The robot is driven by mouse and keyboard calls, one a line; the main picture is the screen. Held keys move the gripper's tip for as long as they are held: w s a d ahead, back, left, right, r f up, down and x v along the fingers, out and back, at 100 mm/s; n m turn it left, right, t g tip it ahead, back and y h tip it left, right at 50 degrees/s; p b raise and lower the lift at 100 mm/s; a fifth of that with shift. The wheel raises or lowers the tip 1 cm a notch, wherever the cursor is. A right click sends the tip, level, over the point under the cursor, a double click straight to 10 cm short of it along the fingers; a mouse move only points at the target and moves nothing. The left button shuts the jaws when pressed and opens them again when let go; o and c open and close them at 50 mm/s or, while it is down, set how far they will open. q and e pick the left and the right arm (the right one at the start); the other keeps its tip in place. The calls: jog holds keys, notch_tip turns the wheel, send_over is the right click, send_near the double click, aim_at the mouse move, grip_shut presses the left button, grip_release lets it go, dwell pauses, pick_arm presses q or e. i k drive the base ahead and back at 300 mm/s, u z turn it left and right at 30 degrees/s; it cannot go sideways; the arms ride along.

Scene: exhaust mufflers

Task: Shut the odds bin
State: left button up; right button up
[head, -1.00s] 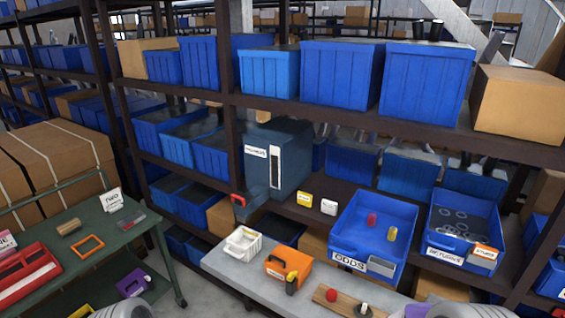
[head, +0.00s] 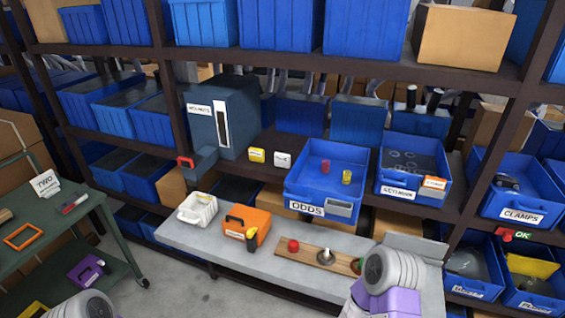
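The odds bin (head: 318,186) is an open-topped blue bin on the middle shelf, right of centre. It has an "ODDS" label (head: 307,207) and a grey handle plate (head: 340,209) on its front. It juts forward from the shelf, over the back of the grey bench. A red cylinder (head: 325,167) and a yellow cylinder (head: 346,177) stand inside it. Grey rounded parts of my arms show at the bottom left and at the bottom right, below the bin. Neither gripper's fingers can be seen.
A blue "RETURNS"-like bin (head: 412,165) sits just right, and yellow (head: 257,155) and white (head: 282,159) boxes sit left. The grey bench (head: 275,267) below holds a white basket (head: 197,209), an orange box (head: 247,224) and a wooden board (head: 310,253).

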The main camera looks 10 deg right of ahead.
aim_at(307, 190)
jog(key=k, duration=0.5)
jog(key=u, duration=0.55)
jog(key=i, duration=0.9)
jog(key=z, duration=0.55)
